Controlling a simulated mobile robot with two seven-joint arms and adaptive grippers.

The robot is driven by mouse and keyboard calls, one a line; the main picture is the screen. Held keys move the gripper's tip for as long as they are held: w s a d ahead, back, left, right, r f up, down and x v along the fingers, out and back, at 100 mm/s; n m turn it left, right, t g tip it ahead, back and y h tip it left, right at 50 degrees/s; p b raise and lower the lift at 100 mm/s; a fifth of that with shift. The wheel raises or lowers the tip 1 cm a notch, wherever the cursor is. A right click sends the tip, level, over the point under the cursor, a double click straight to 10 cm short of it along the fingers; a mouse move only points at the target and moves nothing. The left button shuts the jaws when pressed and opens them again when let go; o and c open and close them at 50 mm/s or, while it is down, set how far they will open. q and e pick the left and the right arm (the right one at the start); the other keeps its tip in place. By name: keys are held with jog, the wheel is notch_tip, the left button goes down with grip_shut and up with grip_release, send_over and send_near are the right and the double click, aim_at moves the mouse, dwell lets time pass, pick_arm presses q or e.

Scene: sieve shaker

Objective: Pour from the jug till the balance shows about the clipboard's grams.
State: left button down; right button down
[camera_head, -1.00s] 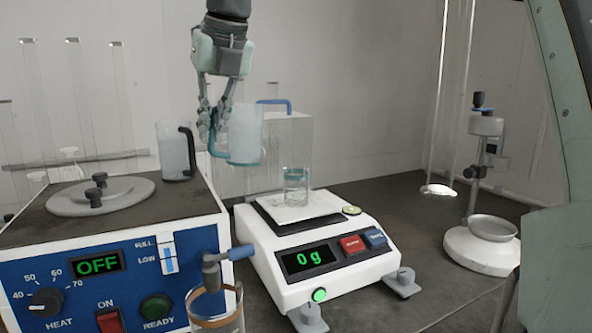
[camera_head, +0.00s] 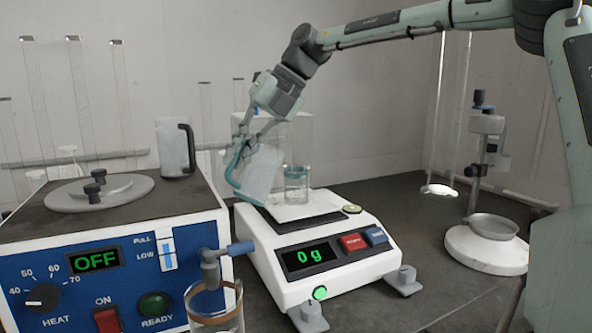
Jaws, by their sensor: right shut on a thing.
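My right gripper (camera_head: 248,134) is shut on the teal handle of a frosted jug (camera_head: 263,172). The jug is held above the left part of the balance (camera_head: 345,268), tilted with its top leaning right towards a small clear glass beaker (camera_head: 297,185). No stream between jug and beaker can be made out. The beaker stands upright on the balance's white pan (camera_head: 293,211). The balance display (camera_head: 310,255) reads 0 g. My left gripper is not in view, and no clipboard shows.
A blue-fronted heater bath (camera_head: 100,275) reading OFF stands at left, with a dark-handled jug (camera_head: 173,147) at its back. A clear box (camera_head: 308,130) stands behind the beaker. A stand with a white round base (camera_head: 487,249) is at right. Bare bench lies between.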

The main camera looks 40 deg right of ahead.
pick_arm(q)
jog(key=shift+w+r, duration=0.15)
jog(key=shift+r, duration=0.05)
pick_arm(e)
jog(key=shift+d+f+y, duration=0.1)
jog(key=shift+d+y, duration=0.3)
jog(key=shift+d, duration=0.05)
dwell(0.5)
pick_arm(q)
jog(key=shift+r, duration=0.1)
pick_arm(e)
jog(key=shift+d, duration=0.1)
jog(key=shift+r, duration=0.2)
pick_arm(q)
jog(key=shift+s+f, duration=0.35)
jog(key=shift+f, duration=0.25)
pick_arm(e)
jog(key=shift+d+y, duration=0.1)
jog(key=shift+y, duration=0.2)
jog(key=shift+r, duration=0.1)
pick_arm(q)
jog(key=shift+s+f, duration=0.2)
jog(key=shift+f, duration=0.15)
pick_arm(e)
jog(key=shift+d+r, duration=0.1)
